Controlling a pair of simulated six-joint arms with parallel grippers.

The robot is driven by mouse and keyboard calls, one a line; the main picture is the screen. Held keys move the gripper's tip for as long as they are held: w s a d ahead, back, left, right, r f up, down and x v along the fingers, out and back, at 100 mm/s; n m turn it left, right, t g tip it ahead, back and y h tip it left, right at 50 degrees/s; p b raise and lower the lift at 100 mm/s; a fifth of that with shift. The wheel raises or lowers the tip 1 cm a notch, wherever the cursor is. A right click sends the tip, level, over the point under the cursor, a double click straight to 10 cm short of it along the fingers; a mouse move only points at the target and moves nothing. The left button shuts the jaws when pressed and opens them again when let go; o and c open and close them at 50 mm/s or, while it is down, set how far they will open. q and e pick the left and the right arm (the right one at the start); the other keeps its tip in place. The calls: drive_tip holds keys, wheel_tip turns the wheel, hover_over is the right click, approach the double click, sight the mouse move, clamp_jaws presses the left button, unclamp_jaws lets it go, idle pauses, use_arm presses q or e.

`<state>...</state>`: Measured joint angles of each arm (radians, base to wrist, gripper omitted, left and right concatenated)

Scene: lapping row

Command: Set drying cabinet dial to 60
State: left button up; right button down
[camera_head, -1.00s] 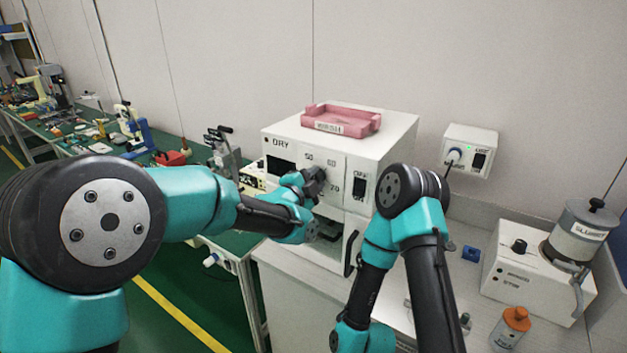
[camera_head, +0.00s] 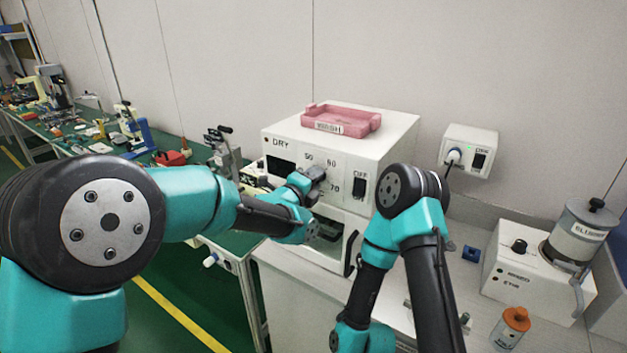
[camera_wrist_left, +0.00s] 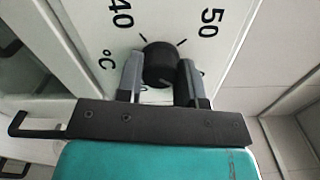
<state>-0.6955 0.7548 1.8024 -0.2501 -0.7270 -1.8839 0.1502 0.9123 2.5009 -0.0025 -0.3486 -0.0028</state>
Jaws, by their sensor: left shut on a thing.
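The drying cabinet (camera_head: 398,150) is a white box marked DRY, with 50, 60 and 70 legible on its front panel. My left gripper (camera_head: 316,174) is at this panel and largely covers the dial in the head view. In the left wrist view, the round black dial (camera_wrist_left: 159,66) sits between the two fingers of my left gripper (camera_wrist_left: 161,77), which is shut on it. The numbers 40 and 50 and a °C mark show tilted around the dial there. I cannot tell which number its pointer faces. My right arm crosses the cabinet's right side; its gripper is not visible.
A pink tray (camera_head: 362,115) lies on top of the cabinet. An OFF switch (camera_head: 359,187) is right of the dial and a dark door handle (camera_head: 351,254) is below. A wall box (camera_head: 469,150), a slurry unit (camera_head: 520,272) and an orange-capped bottle (camera_head: 511,328) are at right.

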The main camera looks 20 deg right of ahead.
idle(0.3)
use_arm(q)
drive_tip(key=o, duration=0.9)
drive_tip(key=shift+s+a, duration=0.1)
drive_tip(key=v, duration=1.7)
drive_tip(key=shift+a, duration=0.1)
